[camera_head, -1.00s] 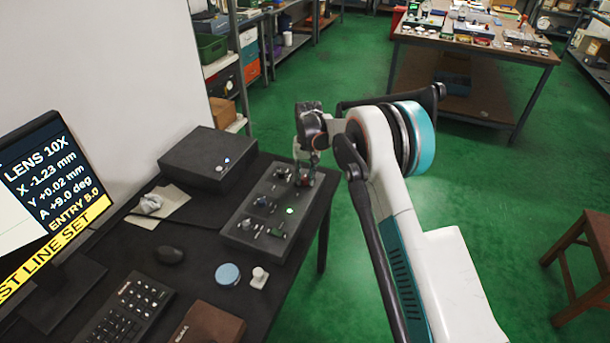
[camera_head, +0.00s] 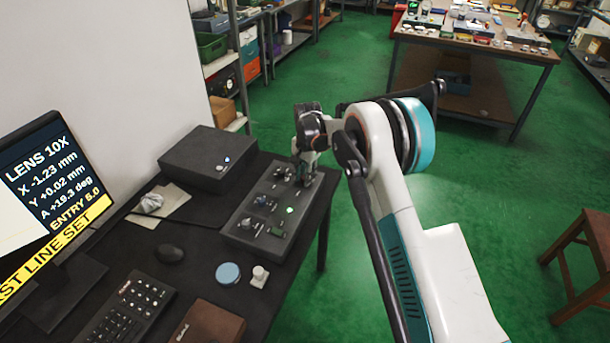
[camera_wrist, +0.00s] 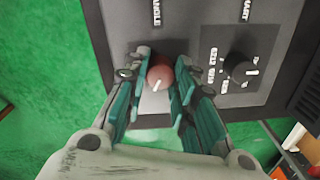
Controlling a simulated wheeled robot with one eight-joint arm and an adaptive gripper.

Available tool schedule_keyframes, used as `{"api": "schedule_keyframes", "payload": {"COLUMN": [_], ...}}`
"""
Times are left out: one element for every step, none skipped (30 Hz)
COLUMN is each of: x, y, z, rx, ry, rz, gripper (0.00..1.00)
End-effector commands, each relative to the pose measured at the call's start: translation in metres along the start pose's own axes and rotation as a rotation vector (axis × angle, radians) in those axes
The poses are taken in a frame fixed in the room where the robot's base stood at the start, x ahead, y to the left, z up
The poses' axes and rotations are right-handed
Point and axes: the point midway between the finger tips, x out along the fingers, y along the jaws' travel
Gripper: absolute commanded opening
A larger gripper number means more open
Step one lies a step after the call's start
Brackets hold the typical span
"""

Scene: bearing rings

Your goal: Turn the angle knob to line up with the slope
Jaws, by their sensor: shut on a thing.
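The angle knob (camera_wrist: 160,77) is reddish-brown with a white pointer line, under the label "ANGLE" in the wrist view. My gripper (camera_wrist: 160,88) has its two green-padded fingers shut on the knob from both sides. In the head view my gripper (camera_head: 305,178) reaches down onto the far right end of the control panel (camera_head: 241,222) and hides the knob. The monitor (camera_head: 50,195) reads "LENS 10X", X -1.23 mm, Y +0.02 mm, A +19.3 deg and "ENTRY 5.0".
Another black knob (camera_wrist: 239,68) with printed marks sits right of my fingers in the wrist view. The panel also has a lit green button (camera_head: 290,210). A black box (camera_head: 208,158), mouse (camera_head: 169,255) and keyboard (camera_head: 128,310) share the desk. Green floor lies right of the desk.

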Motion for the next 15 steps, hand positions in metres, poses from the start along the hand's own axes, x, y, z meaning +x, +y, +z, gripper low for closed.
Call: {"api": "schedule_keyframes", "payload": {"x": [-0.0001, -0.0001, -0.0001, 0.0, -0.0001, 0.0, 0.0, -0.0001, -0.0001, -0.0001, -0.0001, -0.0001, -0.0001, -0.0001, -0.0001], "y": [-0.0002, -0.0002, -0.0002, -0.0002, -0.0002, -0.0002, -0.0002, -0.0002, -0.0002, -0.0002, -0.0002, -0.0002, -0.0002, -0.0002, -0.0002], "z": [-0.0001, -0.0001, -0.0001, -0.0001, -0.0001, -0.0001, -0.0001, -0.0001, -0.0001, -0.0001, -0.0001, -0.0001, -0.0001, -0.0001, -0.0001], "rx": [0.01, 0.014, 0.019, 0.023, 0.025, 0.028, 0.03, 0.031, 0.031, 0.031, 0.031, 0.031, 0.031, 0.031, 0.03], "ry": [0.001, 0.001, 0.001, 0.002, 0.002, 0.002, 0.002, 0.002, 0.002, 0.002, 0.002, 0.002, 0.002, 0.002, 0.002], "rz": [-0.001, -0.001, -0.001, -0.001, -0.001, -0.001, -0.001, -0.001, -0.001, -0.001, -0.001, -0.001, -0.001, -0.001, -0.001], "gripper": [0.01, 0.01, 0.01, 0.01, 0.01, 0.01, 0.01, 0.01, 0.01, 0.01, 0.01, 0.01, 0.01, 0.01, 0.01]}}
